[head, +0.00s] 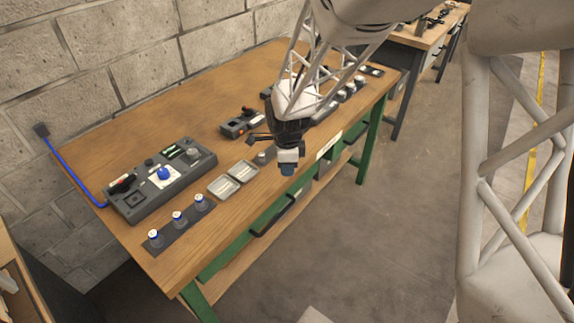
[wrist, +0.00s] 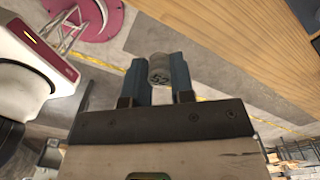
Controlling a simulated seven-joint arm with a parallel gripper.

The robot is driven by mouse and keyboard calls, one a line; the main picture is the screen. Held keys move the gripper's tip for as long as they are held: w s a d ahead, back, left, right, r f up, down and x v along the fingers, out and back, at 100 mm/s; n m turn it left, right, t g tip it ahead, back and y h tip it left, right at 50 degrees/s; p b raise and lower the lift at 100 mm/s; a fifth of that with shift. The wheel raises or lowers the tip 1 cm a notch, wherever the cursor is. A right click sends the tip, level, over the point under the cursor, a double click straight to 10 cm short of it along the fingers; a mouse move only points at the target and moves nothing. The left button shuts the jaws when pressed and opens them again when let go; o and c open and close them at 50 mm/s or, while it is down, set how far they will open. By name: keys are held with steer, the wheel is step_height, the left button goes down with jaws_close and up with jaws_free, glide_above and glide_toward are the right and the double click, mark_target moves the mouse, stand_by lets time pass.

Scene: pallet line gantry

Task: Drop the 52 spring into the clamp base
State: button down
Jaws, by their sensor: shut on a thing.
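The 52 spring (wrist: 160,70) is a short grey cylinder marked "52". It sits between the two blue fingers of my gripper (wrist: 170,80) in the wrist view, which is shut on it. In the head view my gripper (head: 288,168) hangs near the front edge of the table, right of the two metal trays; the spring is hard to make out there. I cannot tell for sure which thing is the clamp base.
A long grey panel (head: 140,207) with a blue knob lies at the left of the wooden table (head: 110,143). Two metal trays (head: 223,187) and a dark strip with three white-and-blue-topped pieces (head: 177,217) lie nearer the front. More small parts line the right side (head: 357,81).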

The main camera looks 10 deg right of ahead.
stand_by(0.3)
steer(key=w+a+r, duration=0.2)
steer(key=w+a, duration=0.2)
steer(key=w, duration=0.4)
steer(key=w+a+r, duration=0.1)
steer(key=w+a, duration=0.3)
steer(key=w, duration=0.3)
glide_toward(232, 119)
steer(key=s, duration=0.3)
steer(key=shift+d+f, duration=0.2)
steer(key=shift+f, duration=0.2)
steer(key=shift+f, duration=2.85)
steer(key=shift+f, duration=0.55)
steer(key=shift+c, duration=2.1)
jaws_free()
